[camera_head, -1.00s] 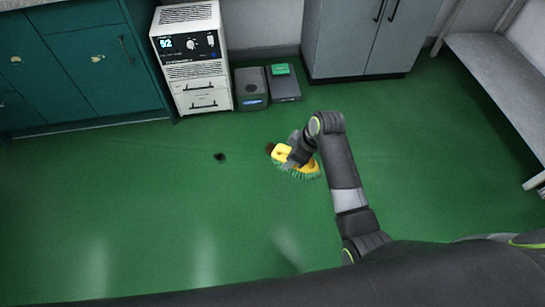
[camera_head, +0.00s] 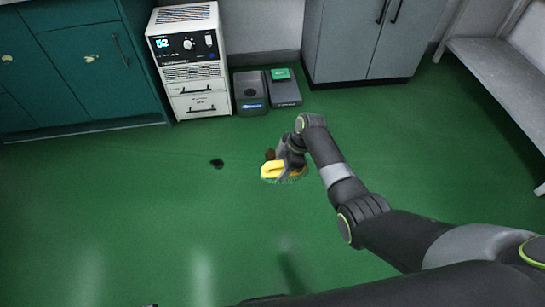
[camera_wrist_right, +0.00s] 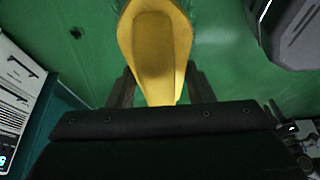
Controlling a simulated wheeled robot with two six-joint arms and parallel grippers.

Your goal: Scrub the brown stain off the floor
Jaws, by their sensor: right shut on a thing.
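My right gripper (camera_head: 283,166) is shut on a yellow scrub brush (camera_head: 271,170) with green bristles, low at the green floor. In the right wrist view the brush's yellow body (camera_wrist_right: 156,50) sits between the two fingers of the gripper (camera_wrist_right: 160,88). A brown stain (camera_head: 270,153) shows just behind the brush, partly hidden by brush and gripper. I cannot tell whether the bristles press on the stain. A small dark spot (camera_head: 217,163) lies apart, left of the brush; a dark spot (camera_wrist_right: 76,32) also shows in the right wrist view. My left gripper is out of view.
Teal cabinets (camera_head: 85,75) stand at the back left, beside a white instrument (camera_head: 188,62) with a display. Two small grey devices (camera_head: 251,92) (camera_head: 284,88) sit on the floor. A grey cabinet (camera_head: 360,40) and a bench (camera_head: 500,70) are at right. The front floor is clear.

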